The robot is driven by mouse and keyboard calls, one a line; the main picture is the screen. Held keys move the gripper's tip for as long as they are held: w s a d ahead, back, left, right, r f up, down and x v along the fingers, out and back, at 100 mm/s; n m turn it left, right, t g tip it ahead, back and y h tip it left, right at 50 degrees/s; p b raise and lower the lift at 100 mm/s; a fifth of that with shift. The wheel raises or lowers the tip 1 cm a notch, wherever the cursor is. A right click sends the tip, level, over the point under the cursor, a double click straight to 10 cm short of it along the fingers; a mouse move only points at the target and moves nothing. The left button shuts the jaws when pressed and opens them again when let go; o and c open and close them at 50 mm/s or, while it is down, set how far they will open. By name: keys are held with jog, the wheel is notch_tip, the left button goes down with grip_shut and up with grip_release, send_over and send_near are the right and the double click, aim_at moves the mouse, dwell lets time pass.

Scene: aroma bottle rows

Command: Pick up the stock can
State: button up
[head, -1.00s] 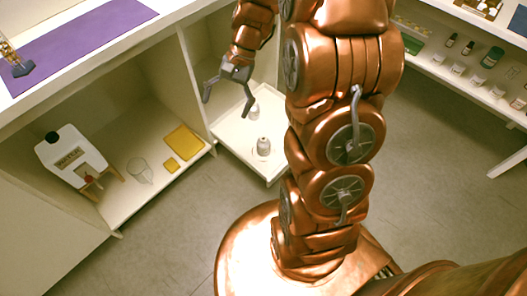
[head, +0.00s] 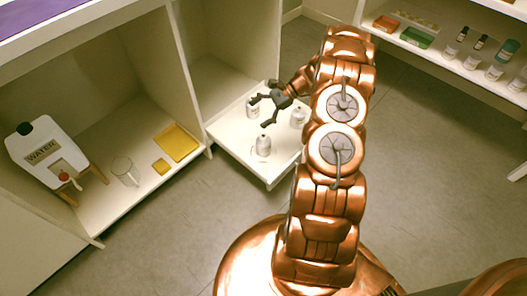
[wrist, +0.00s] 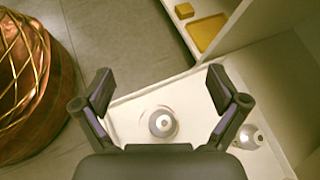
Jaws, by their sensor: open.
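Three small grey-white metal cans stand on a low white pull-out tray (head: 225,137): a back-left can (head: 253,109), a right can (head: 298,117) and a front can (head: 263,145). Their labels are too small to read, so I cannot tell which is the stock can. My gripper (head: 261,112) is open and empty above the tray. In the wrist view my gripper (wrist: 160,82) has the front can (wrist: 162,123) below, between its fingers. The back-left can (wrist: 250,137) shows by the right finger. The right can is hidden in that view.
A white partition (head: 190,75) divides shelf from tray. A bottle shelf (head: 450,68) stands at the right; the floor between is clear.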

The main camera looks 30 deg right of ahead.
aim_at(263, 144)
jog(key=s+d+f+m+t+b, duration=0.1)
jog(key=d+f+m+t+b, duration=0.3)
jog(key=f, duration=0.6)
jog(key=d+f+m+b, duration=0.1)
jog(key=d+f+b, duration=0.1)
jog(key=d+f, duration=0.5)
jog(key=shift+w+a+f+b, duration=0.45)
jog(key=shift+a+f+b, duration=0.15)
jog(key=shift+a+f, duration=0.45)
jog(key=shift+w+a+f+b, duration=0.4)
jog(key=shift+a+f+b, duration=0.35)
jog(key=shift+a, duration=0.5)
jog(key=shift+w+a+f+b, duration=0.45)
jog(key=shift+a+f+b, duration=0.05)
jog(key=shift+a+f, duration=0.6)
jog(key=shift+w+a, duration=0.2)
jog(key=shift+a, duration=0.2)
jog(key=shift+c, duration=0.2)
jog(key=c, duration=1.6)
